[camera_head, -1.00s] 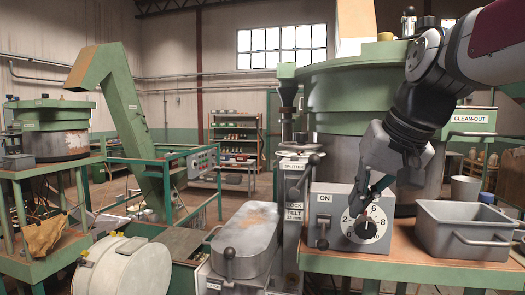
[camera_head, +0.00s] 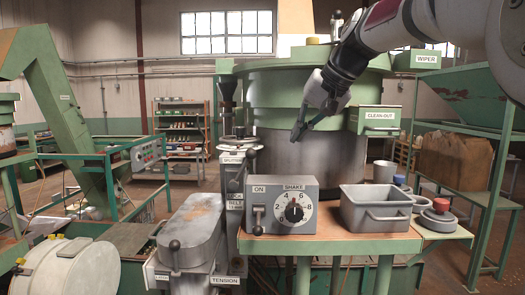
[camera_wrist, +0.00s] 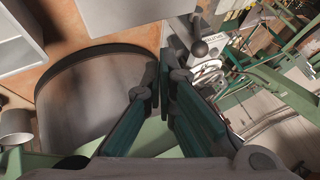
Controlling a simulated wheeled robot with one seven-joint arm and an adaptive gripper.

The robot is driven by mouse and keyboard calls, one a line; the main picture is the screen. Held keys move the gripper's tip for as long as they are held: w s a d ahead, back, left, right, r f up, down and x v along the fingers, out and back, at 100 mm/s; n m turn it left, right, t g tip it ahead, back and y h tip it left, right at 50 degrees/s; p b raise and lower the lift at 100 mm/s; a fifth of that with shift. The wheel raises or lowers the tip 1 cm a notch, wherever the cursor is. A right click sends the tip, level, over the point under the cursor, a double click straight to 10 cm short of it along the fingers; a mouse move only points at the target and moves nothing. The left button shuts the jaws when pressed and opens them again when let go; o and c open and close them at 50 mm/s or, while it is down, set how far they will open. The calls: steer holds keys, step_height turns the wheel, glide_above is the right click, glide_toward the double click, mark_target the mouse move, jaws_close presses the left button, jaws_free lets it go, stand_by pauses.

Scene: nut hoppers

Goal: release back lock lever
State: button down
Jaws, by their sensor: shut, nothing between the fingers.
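In the head view, a ball-ended lever (camera_head: 252,153) stands on the upright post beside the lock and belt labels. A second ball-ended lever (camera_head: 174,246) is at the front end of the long grey belt cover (camera_head: 190,222). I cannot tell for certain which is the back lock lever. My gripper (camera_head: 297,134) is shut and empty in front of the green-rimmed drum (camera_head: 345,155), right of the post and above the shake box. In the wrist view, my closed fingers (camera_wrist: 162,75) point past the drum, and a dark ball-ended lever (camera_wrist: 200,47) shows just right of their tips.
The shake box (camera_head: 285,205) with its dial and on lever stands on the bench below my gripper. A cream barrel (camera_head: 65,270) is at lower left.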

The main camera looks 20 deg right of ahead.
mark_target(244, 168)
steer(key=w+a+f+p, duration=0.2)
steer(key=w+a+f, duration=0.4)
steer(key=w+f, duration=0.1)
steer(key=shift+w+p, duration=0.35)
steer(key=shift+p, duration=0.05)
steer(key=shift+r, duration=0.15)
steer(key=shift+w+a+r+h, duration=0.15)
steer(key=shift+a+r+h, duration=0.1)
steer(key=shift+h, duration=0.15)
steer(key=shift+w+a+r, duration=0.1)
steer(key=shift+a+r, duration=0.05)
steer(key=shift+a, duration=0.15)
